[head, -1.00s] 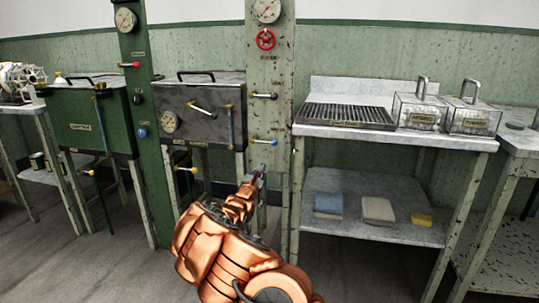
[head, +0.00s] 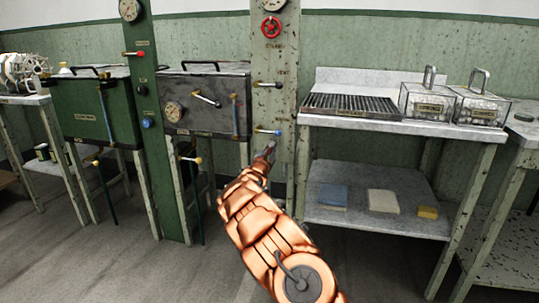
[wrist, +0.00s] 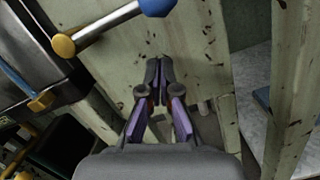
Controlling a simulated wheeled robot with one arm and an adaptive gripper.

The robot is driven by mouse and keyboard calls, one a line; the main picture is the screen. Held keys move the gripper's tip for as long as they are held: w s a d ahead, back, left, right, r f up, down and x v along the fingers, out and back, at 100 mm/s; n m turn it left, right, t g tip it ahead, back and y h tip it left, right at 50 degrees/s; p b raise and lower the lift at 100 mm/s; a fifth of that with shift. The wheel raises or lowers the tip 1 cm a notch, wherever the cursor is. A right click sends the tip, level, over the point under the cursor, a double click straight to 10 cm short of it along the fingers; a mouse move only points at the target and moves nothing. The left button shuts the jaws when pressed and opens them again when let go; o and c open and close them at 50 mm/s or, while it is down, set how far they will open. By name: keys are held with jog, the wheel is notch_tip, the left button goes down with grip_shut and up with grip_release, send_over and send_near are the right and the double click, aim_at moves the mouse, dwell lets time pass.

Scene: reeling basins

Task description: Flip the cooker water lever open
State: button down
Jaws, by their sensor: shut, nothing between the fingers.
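A lever with a metal rod and blue knob (head: 278,133) sticks out to the right on the pale, chipped post beside the dark grey tank (head: 205,100). In the wrist view its blue knob (wrist: 156,6) is at the top edge, with the rod (wrist: 108,28) running down left to a yellow ball end (wrist: 62,45). My gripper (head: 270,146) is just below the knob in the head view. In the wrist view my gripper (wrist: 158,68) has its fingers together, empty, below the knob and apart from it. The post's labels are too small to read.
A yellow-knobbed lever (head: 196,160) hangs under the grey tank. A table (head: 400,122) with a slatted tray stands to the right. A green tank (head: 95,110) is left.

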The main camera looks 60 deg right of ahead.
jog(key=shift+s+d+r+b, duration=0.1)
jog(key=shift+s+r+b, duration=0.2)
jog(key=shift+r, duration=0.3)
jog(key=shift+s+d+r+b, duration=0.15)
jog(key=shift+r+b, duration=0.1)
jog(key=shift+r, duration=0.35)
jog(key=shift+s+a+r+b, duration=0.1)
jog(key=shift+s+r+b, duration=0.2)
jog(key=shift+r, duration=0.3)
jog(key=shift+s+d+r, duration=0.1)
